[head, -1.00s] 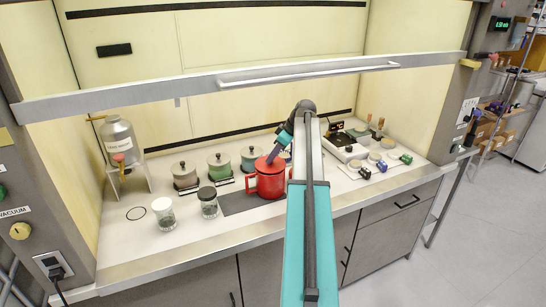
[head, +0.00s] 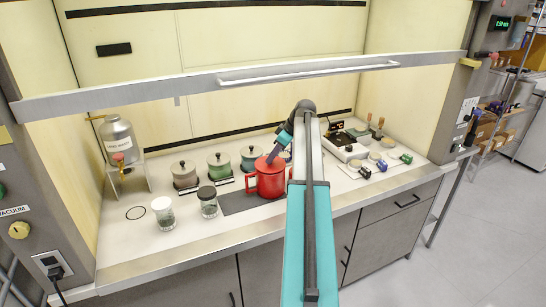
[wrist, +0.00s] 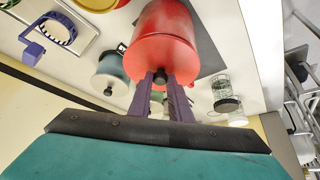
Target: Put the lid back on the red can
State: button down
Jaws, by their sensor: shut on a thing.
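The red can (head: 269,183) stands upright on a dark mat, its handles showing at the sides. The red lid (head: 263,163) is over the can's mouth, and I see no clear gap between them. In the wrist view the lid (wrist: 158,58) faces my camera, with the can (wrist: 163,18) behind it. My gripper (head: 274,156) reaches down to the lid from above. Its purple fingers (wrist: 160,84) are shut on the lid's dark knob (wrist: 160,76). My arm hides part of the area right of the can.
Lidded grey (head: 184,175), green (head: 219,166) and teal (head: 251,158) cans stand behind and left. Two glass jars (head: 162,212) (head: 208,202) stand at front left. A hotplate (head: 345,148) is to the right. The sash rail (head: 200,85) crosses above the bench.

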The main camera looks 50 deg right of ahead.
dwell(0.7)
jog(key=c, duration=1.1)
grip_release()
jog(key=shift+r, duration=0.15)
jog(key=shift+r+p, duration=1.1)
jog(key=shift+r, duration=2.25)
grip_shut()
jog(key=shift+f+b, duration=1.4)
jog(key=shift+f, duration=1.2)
